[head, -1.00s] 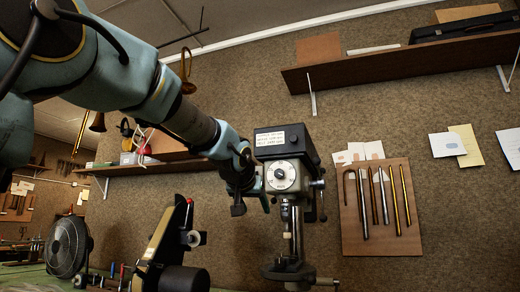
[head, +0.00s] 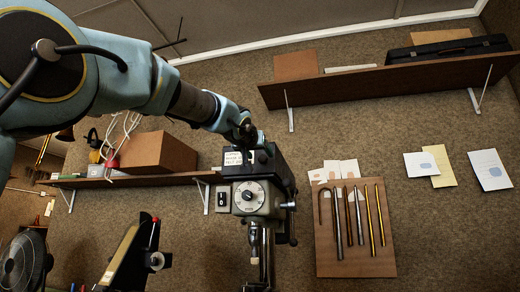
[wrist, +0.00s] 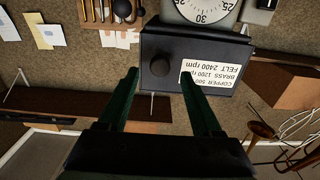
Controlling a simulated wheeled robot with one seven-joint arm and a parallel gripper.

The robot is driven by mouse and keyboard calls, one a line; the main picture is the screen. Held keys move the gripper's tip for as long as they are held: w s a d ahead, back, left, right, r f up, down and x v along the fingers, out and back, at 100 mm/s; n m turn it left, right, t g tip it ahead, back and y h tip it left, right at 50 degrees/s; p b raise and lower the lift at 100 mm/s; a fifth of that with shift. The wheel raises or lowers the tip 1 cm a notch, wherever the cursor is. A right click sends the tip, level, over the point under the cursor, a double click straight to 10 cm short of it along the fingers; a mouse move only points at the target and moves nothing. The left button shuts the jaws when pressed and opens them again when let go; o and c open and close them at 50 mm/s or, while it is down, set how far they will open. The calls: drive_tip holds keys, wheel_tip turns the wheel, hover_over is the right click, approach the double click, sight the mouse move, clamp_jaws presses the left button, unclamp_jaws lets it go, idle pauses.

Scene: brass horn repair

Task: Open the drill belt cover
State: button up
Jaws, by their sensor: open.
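The drill press (head: 252,200) stands against the wall, with a round dial on its front. Its black belt cover (head: 280,172) sits shut on top and carries a white speed label (head: 232,159). In the wrist view the cover (wrist: 215,40) appears upside down, with a dark round knob (wrist: 160,66) beside the label (wrist: 208,74). My gripper (wrist: 159,74) is open and empty, its two green fingers pointing at the cover, with the knob showing between the tips. Contact cannot be told. In the head view my gripper (head: 262,146) is at the cover's top, its fingers mostly hidden.
A tool board (head: 355,255) with several rods hangs right of the drill. A shelf (head: 380,82) with a black case is above it. A lower shelf (head: 130,181) with a cardboard box (head: 158,152) is behind on the left. A fan (head: 22,262) stands lower left.

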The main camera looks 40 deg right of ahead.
drive_tip(key=shift+p+x, duration=0.35)
drive_tip(key=shift+x, duration=0.85)
clamp_jaws()
idle(0.6)
